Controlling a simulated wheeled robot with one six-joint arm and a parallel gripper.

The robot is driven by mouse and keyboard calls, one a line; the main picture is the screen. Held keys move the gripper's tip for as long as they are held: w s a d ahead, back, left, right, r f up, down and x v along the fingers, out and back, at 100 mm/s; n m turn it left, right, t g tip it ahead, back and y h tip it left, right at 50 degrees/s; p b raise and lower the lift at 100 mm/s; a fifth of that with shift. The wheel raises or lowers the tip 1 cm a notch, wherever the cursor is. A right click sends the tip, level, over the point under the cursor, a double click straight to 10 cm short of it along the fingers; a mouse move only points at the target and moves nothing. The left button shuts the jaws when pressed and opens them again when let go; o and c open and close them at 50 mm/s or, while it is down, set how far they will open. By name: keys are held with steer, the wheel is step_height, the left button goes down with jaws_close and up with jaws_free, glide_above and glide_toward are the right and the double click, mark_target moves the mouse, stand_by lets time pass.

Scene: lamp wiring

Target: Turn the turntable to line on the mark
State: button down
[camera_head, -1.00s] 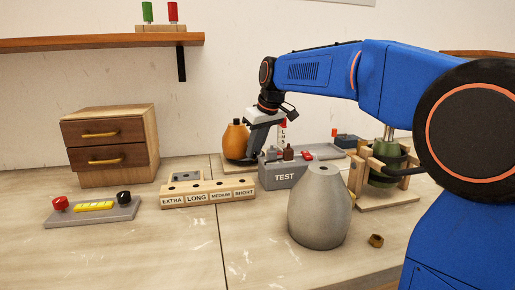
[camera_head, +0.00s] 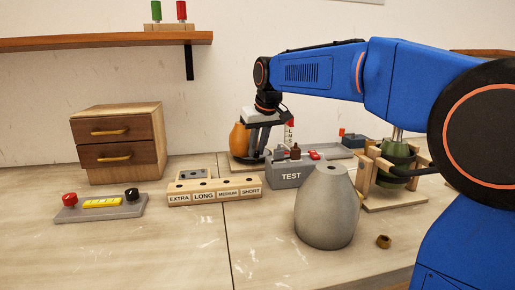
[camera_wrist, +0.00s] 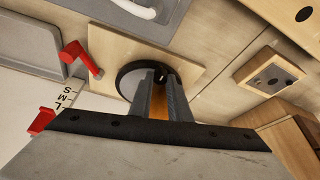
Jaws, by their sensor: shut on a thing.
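An orange rounded lamp body (camera_head: 238,140) stands at the back on a dark round turntable (camera_wrist: 129,75), which lies on a light wooden board (camera_wrist: 112,47). My gripper (camera_head: 258,148) points down at the lamp body. In the wrist view its fingers (camera_wrist: 160,88) are closed around the orange body, which shows between them. The fingers hide part of the turntable and the body. I cannot make out the line or its mark. A white scale with letters (camera_wrist: 67,97) and a red handle (camera_wrist: 80,57) are beside the board.
A grey TEST box (camera_head: 290,175) and a grey vase-like body (camera_head: 325,210) stand in front of my gripper. A wooden labelled block (camera_head: 213,190) and a drawer cabinet (camera_head: 118,145) are left. A wooden frame with a green body (camera_head: 395,165) is right.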

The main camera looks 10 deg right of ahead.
steer(key=c, duration=1.7)
jaws_free()
steer(key=shift+o, duration=0.2)
steer(key=shift+r, duration=0.1)
steer(key=v, duration=1.7)
steer(key=shift+s, duration=0.15)
steer(key=shift+s, duration=0.1)
